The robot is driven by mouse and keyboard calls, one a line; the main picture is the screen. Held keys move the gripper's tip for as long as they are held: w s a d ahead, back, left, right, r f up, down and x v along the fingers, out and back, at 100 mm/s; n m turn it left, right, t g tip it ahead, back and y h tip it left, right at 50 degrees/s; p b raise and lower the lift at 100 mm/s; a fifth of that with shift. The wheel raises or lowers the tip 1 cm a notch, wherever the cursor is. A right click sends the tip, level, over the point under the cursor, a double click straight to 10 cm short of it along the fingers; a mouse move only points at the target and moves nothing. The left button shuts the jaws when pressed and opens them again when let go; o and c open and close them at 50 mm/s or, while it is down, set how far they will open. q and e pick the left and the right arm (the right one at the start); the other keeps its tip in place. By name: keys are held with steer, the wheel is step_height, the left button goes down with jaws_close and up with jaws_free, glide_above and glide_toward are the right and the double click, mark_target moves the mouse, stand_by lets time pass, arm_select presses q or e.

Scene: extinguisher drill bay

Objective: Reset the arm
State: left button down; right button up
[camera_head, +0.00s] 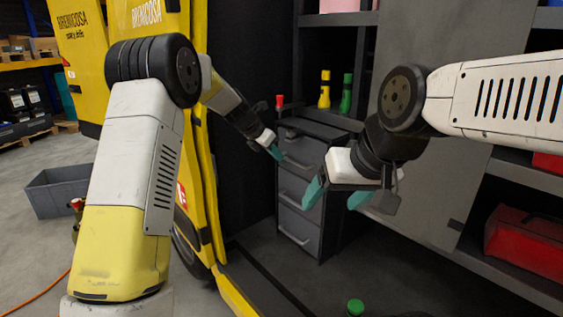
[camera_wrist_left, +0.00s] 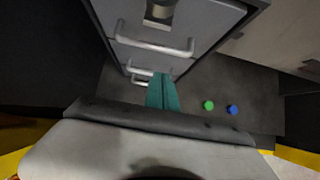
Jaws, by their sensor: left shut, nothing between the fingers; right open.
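The task names only my arm. My left gripper (camera_head: 276,152) is shut and empty, its teal fingertips just in front of the upper part of a grey drawer cabinet (camera_head: 298,188). In the left wrist view its fingers (camera_wrist_left: 162,92) are together, with the cabinet's drawer handles (camera_wrist_left: 150,42) beyond them; whether they touch a handle I cannot tell. My right gripper (camera_head: 337,197) is open and empty, its teal fingers apart in front of the cabinet's right side.
A red item (camera_head: 280,101), a yellow one (camera_head: 324,90) and a green one (camera_head: 346,95) stand around the cabinet top. A green round thing (camera_wrist_left: 208,105) and a blue one (camera_wrist_left: 232,110) are on the dark floor. A yellow van door (camera_head: 195,150) stands close to my left arm. Shelves with a red case (camera_head: 525,240) are at right.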

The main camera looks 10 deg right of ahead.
arm_select(q)
steer(key=s+a+r+m+y, duration=0.1)
steer(key=s+a+r+m, duration=0.55)
steer(key=s, duration=0.45)
steer(key=s+a+r+m, duration=0.6)
steer(key=s+a+r, duration=0.1)
steer(key=s, duration=0.3)
steer(key=s+a+f+m+y, duration=0.1)
steer(key=s+a+m, duration=0.3)
steer(key=s, duration=0.6)
steer(key=s+a+f+m+t+y, duration=0.1)
steer(key=s+a+f+m+y, duration=0.1)
steer(key=s+m, duration=0.7)
steer(key=shift+s+a+f+t, duration=0.3)
steer(key=shift+s+a+f, duration=0.35)
steer(key=shift+s+a, duration=0.3)
